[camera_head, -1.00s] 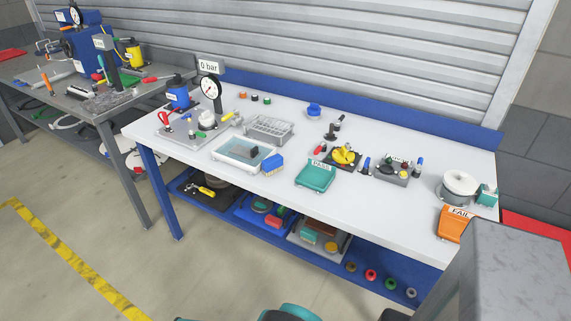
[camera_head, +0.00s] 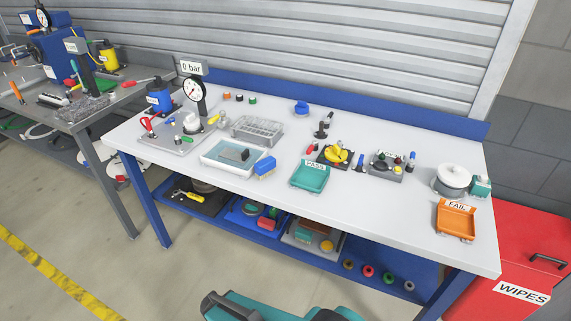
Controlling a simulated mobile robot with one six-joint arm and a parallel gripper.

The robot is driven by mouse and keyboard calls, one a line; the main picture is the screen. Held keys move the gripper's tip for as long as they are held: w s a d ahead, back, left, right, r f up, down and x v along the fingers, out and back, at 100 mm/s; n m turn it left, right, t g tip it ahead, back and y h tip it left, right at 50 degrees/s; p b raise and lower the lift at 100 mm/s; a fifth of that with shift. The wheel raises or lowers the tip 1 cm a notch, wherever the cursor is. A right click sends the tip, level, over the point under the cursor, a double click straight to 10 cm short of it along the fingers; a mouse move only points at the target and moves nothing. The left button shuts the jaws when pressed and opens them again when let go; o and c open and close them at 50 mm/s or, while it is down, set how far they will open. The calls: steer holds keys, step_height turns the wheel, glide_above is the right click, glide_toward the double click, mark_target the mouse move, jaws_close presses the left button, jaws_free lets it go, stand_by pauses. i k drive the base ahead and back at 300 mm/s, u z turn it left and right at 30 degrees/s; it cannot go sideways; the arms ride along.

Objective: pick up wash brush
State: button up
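Nothing on the white workbench (camera_head: 400,228) can be told for certain as the wash brush. A blue block-like item (camera_head: 264,167) lies on the bench just right of a shallow white wash tray (camera_head: 213,166); it may be the brush, but it is too small to tell. A dark grey block (camera_head: 236,154) sits in the tray. My gripper is not in view.
A teal PASS tray (camera_head: 309,177) and an orange FAIL tray (camera_head: 456,220) stand on the bench. A wire rack (camera_head: 257,129) and gauge (camera_head: 194,91) stand behind the wash tray. A red WIPES bin (camera_head: 515,260) stands at right. The bench front centre is clear.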

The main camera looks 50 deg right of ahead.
mark_target(265, 168)
steer(key=z, duration=1.1)
steer(key=k, duration=1)
steer(key=i, duration=0.95)
